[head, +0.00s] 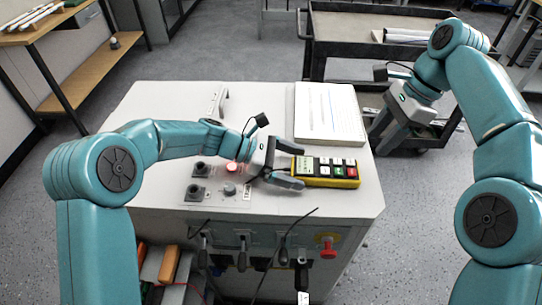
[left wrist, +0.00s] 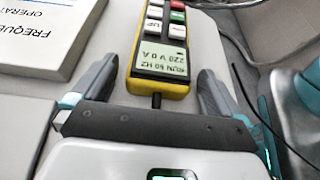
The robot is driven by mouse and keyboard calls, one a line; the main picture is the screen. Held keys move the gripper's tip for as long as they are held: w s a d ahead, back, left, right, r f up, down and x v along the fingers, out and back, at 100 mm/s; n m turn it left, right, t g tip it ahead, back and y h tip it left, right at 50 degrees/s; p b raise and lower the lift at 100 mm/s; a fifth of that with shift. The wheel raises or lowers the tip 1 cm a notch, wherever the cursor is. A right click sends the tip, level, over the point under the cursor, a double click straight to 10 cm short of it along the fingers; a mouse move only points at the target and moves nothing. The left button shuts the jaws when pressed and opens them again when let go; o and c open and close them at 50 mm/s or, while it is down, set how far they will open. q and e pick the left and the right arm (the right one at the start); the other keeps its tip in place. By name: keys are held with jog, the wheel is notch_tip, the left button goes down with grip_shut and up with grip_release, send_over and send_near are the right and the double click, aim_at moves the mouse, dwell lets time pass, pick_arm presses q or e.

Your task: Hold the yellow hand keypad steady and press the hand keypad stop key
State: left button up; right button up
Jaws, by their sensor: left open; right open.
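The yellow hand keypad (head: 312,182) lies on the bench top, with a display at its left end and rows of white, green and red keys. The red key (head: 351,171) is near its right end; its label is too small to read. My left gripper (head: 298,166) is open around the keypad's display end. My right gripper (head: 379,136) is open and empty beyond the bench's right edge.
A thick printed booklet (head: 328,112) lies behind the keypad. A panel with a lit red lamp (head: 232,168) and black knobs sits left of my left gripper. Cables and a red knob (head: 327,247) are on the bench front. A dark cart (head: 345,52) stands behind.

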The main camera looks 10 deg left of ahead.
pick_arm(q)
jog(key=shift+x, duration=1)
jog(key=c, duration=1)
jog(key=shift+c, duration=1.2)
pick_arm(e)
jog(key=shift+c, duration=1.2)
grip_shut()
